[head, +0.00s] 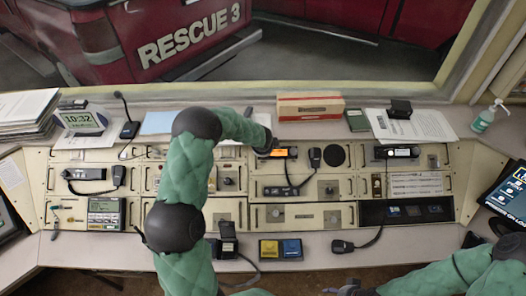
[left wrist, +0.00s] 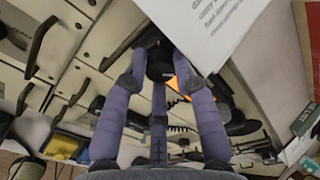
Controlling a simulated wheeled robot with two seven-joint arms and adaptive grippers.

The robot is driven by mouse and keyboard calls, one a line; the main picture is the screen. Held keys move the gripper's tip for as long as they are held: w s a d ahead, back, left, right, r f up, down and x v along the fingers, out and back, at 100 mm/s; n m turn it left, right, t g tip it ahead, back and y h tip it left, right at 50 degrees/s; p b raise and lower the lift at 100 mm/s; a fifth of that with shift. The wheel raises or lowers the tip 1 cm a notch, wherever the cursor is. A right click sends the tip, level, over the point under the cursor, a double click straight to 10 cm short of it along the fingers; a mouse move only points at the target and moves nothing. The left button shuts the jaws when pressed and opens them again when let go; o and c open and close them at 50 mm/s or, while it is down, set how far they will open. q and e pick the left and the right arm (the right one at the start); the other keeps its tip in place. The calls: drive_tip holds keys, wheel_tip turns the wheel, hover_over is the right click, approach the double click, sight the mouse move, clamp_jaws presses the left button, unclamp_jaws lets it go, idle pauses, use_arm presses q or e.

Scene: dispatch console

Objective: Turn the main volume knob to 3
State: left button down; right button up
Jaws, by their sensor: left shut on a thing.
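My left gripper (head: 265,150) reaches over the console to the radio with the lit orange display (head: 285,152). In the left wrist view its purple fingers (left wrist: 163,82) are shut around a dark round knob (left wrist: 160,68), which I take for the main volume knob. The orange display (left wrist: 183,74) glows just beside it. In the head view the gripper hides the knob. The knob's scale and pointer cannot be read in either view. My right gripper (head: 343,290) is low at the bottom edge, away from the console, too small and cut off to tell its state.
A handset microphone (head: 315,158) and round speaker (head: 334,155) sit right of the display. A red-and-white box (head: 310,106) and papers (head: 412,126) lie behind. Other radios, a keypad unit (head: 106,213) and loose handsets (head: 342,246) crowd the console.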

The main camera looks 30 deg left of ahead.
use_arm(q)
drive_tip(key=c, duration=1.3)
unclamp_jaws()
drive_tip(key=shift+d, duration=0.15)
